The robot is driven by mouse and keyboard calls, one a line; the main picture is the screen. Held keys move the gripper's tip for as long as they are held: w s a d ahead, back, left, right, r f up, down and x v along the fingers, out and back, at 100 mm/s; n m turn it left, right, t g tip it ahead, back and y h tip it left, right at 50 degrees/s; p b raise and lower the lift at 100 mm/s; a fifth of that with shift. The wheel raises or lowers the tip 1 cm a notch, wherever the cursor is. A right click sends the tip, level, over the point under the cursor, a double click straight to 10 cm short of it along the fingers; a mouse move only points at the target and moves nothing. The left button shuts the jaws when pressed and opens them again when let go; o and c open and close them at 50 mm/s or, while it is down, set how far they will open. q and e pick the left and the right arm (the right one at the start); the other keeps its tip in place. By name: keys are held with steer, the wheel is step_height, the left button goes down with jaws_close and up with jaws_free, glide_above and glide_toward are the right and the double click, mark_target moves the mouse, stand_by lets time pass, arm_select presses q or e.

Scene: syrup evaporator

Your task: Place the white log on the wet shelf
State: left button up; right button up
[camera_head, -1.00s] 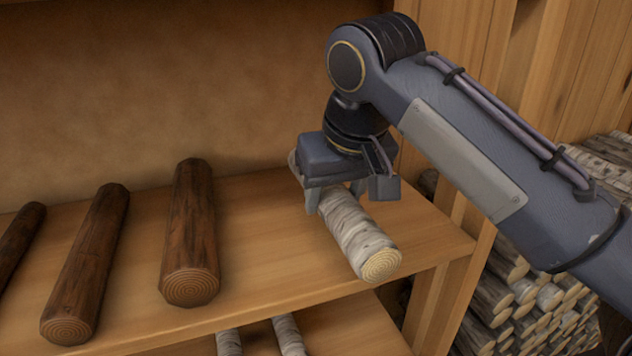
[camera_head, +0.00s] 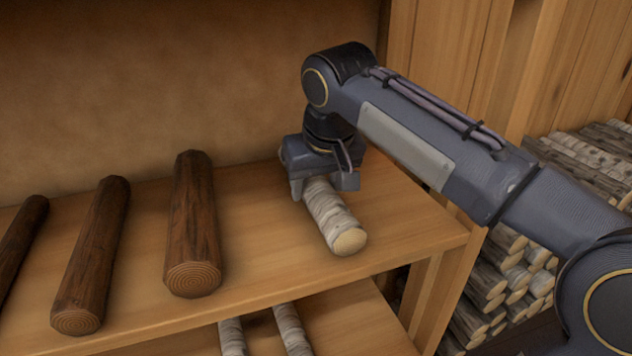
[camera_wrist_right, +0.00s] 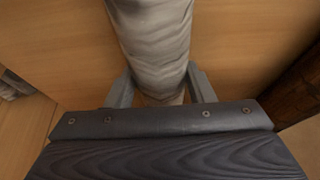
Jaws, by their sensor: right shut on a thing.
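The white log (camera_head: 333,220) has pale birch bark and a light cut end. It is at the right part of the upper shelf (camera_head: 262,250), its cut end toward the front. My right gripper (camera_head: 318,182) is shut on its rear part from above. In the right wrist view the white log (camera_wrist_right: 152,45) lies between the two fingers (camera_wrist_right: 160,88), with the wooden board under it. I cannot tell whether the log touches the board or hangs just above it. Which shelf is the wet one is not marked in view. My left gripper is not in view.
Several dark brown logs (camera_head: 192,225) lie on the left of the upper shelf. White logs (camera_head: 290,330) lie on the lower shelf (camera_head: 350,318). A stack of cut logs (camera_head: 510,280) stands at the right. Upper shelf is bare between the nearest brown log and the white log.

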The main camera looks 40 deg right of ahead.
mark_target(350, 225)
steer(key=shift+f, duration=0.1)
steer(key=o, duration=1.5)
steer(key=shift+r, duration=0.4)
steer(key=v, duration=0.5)
steer(key=s+a+b, duration=0.1)
steer(key=s, duration=0.2)
steer(key=s+a, duration=0.1)
steer(key=s, duration=0.3)
steer(key=s+a+b, duration=0.1)
steer(key=s, duration=0.2)
steer(key=shift+s+a+f+b, duration=0.15)
steer(key=shift+f+b, duration=0.15)
steer(key=shift+b, duration=0.05)
steer(key=shift+s+a, duration=0.2)
steer(key=shift+s, duration=0.45)
